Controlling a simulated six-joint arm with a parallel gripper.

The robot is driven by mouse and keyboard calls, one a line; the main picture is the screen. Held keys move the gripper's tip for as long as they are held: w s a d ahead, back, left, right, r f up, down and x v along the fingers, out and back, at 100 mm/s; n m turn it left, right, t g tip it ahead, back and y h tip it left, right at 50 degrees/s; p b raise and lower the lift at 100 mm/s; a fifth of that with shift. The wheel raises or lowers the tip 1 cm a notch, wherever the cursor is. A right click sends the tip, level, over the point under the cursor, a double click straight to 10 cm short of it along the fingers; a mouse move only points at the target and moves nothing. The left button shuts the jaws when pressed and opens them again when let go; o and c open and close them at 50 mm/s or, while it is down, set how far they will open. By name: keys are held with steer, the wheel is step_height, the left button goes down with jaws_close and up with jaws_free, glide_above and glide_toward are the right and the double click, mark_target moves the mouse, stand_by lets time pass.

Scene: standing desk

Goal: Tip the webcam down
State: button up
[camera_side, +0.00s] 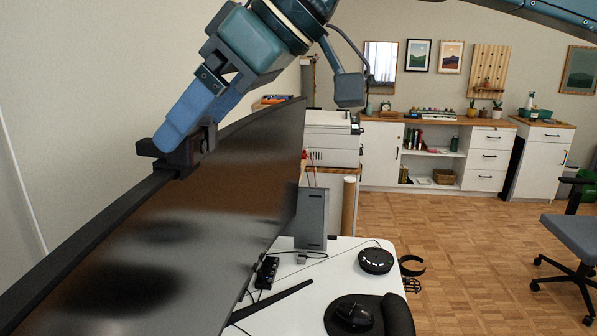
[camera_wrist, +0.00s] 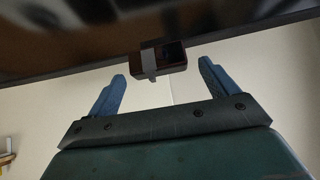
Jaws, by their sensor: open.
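The webcam (camera_side: 190,149) is a small black block clipped on the top edge of the wide curved monitor (camera_side: 215,190). In the wrist view the webcam (camera_wrist: 158,60) shows at the monitor's edge (camera_wrist: 70,75), between the lines of my two fingers and beyond their tips. My gripper (camera_side: 180,125) comes down to the webcam from above in the side view, with its blue fingers overlapping it there. In the wrist view my gripper (camera_wrist: 163,72) is open, with nothing between the fingers. I cannot tell whether a finger touches the webcam. The webcam's far side is hidden.
The white desk (camera_side: 335,265) below holds a round black device (camera_side: 375,261), a mouse (camera_side: 352,314) and a grey box (camera_side: 311,218). A printer (camera_side: 331,137) and cabinets stand behind. An office chair (camera_side: 577,240) is at the right. The space above the monitor is otherwise clear.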

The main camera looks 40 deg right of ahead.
steer(key=shift+x, duration=1.2)
steer(key=c, duration=1)
steer(key=shift+s+d+t+y, duration=0.15)
steer(key=shift+t+y, duration=0.35)
steer(key=shift+s+d+f+t+y, duration=0.1)
steer(key=shift+s+d+t+y, duration=0.05)
steer(key=shift+t+y, duration=0.55)
steer(key=o, duration=1)
